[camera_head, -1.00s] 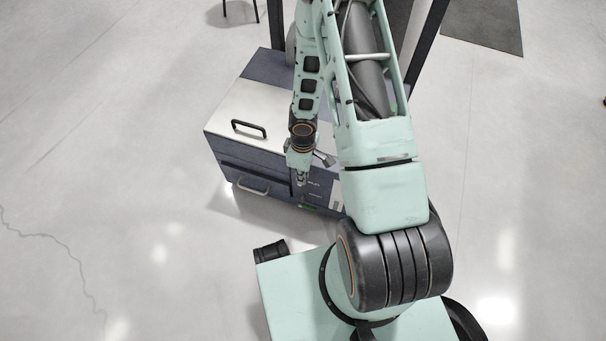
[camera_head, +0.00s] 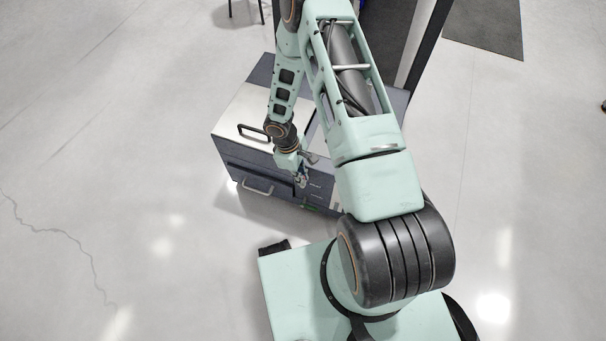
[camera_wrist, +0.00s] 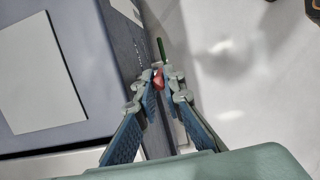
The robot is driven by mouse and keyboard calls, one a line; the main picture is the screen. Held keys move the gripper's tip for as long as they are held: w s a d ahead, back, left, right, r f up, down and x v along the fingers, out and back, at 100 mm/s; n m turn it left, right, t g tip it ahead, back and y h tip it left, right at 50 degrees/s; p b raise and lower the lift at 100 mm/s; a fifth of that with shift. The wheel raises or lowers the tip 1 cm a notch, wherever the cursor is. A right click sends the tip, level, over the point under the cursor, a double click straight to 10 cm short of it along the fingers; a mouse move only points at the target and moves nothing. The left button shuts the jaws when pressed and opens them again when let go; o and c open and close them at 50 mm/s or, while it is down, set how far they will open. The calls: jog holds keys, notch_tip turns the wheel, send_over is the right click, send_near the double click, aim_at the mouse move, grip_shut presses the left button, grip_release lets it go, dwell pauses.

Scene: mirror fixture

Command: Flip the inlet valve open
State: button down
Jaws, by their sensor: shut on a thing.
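A small red piece (camera_wrist: 158,80), which looks like the inlet valve's handle, shows between my fingertips in the wrist view. My gripper (camera_wrist: 160,88) is shut on it at the front face of the dark blue and white cabinet (camera_wrist: 93,50). A thin green part (camera_wrist: 161,48) stands out just beyond the red piece. In the head view my gripper (camera_head: 302,180) is at the cabinet's front (camera_head: 240,150), right of the drawer handles. The red piece cannot be made out there, and the valve's body is mostly hidden by the fingers.
A black handle (camera_head: 254,132) is on the cabinet's white top, and a lighter handle (camera_head: 257,187) is on its front. A dark mat (camera_head: 483,28) lies at the back right. The floor left of the cabinet is clear.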

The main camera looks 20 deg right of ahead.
jog(key=shift+w, duration=0.15)
jog(key=c, duration=2.3)
grip_release()
jog(key=shift+r, duration=0.15)
jog(key=v, duration=1.1)
jog(key=shift+r, duration=0.4)
